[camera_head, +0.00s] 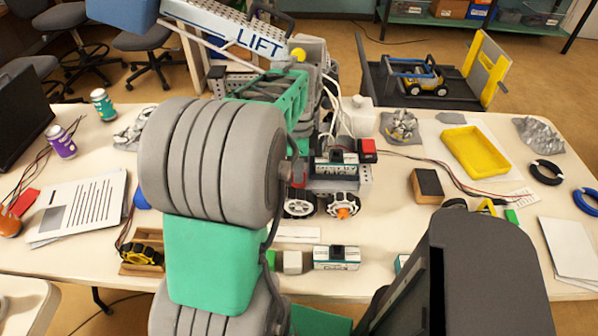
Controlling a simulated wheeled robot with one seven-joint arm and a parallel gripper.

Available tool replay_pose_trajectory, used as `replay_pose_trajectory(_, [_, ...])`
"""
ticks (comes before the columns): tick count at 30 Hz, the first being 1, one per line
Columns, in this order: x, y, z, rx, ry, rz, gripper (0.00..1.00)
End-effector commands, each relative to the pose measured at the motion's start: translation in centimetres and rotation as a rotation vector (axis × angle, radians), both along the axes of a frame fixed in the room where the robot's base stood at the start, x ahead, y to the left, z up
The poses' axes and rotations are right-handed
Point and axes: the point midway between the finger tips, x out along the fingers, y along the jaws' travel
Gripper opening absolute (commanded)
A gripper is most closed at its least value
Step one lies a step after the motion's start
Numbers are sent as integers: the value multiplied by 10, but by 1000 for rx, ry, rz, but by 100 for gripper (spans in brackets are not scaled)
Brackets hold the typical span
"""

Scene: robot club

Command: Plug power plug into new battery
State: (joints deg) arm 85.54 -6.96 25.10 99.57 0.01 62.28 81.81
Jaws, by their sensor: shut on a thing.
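A battery (335,168) with a white and teal label sits in the front of the club robot (362,182) on the table. A red plug-like block (368,150) is at that battery's upper right, but I cannot tell whether it is seated or just beside it. Red and black wires (440,164) lead right from near the block. A second, similar battery (336,258) lies on the table nearer to me. Part of another (402,263) shows beside a large dark grey body. My ribbed grey and green arm covers the left middle.
A yellow tray (474,152), a black and brown block (427,186) and blue and black rings lie on the right. Papers (82,206), cans and a wooden holder (142,253) are on the left. The dark grey body (475,275) hides the front right of the table.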

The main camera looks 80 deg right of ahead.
Motion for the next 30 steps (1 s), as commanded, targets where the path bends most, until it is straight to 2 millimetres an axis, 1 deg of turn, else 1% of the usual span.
replay_pose_trajectory(25, [0,0,38,0,0,0,0])
replay_pose_trajectory(30, [0,0,41,0,0,0,0])
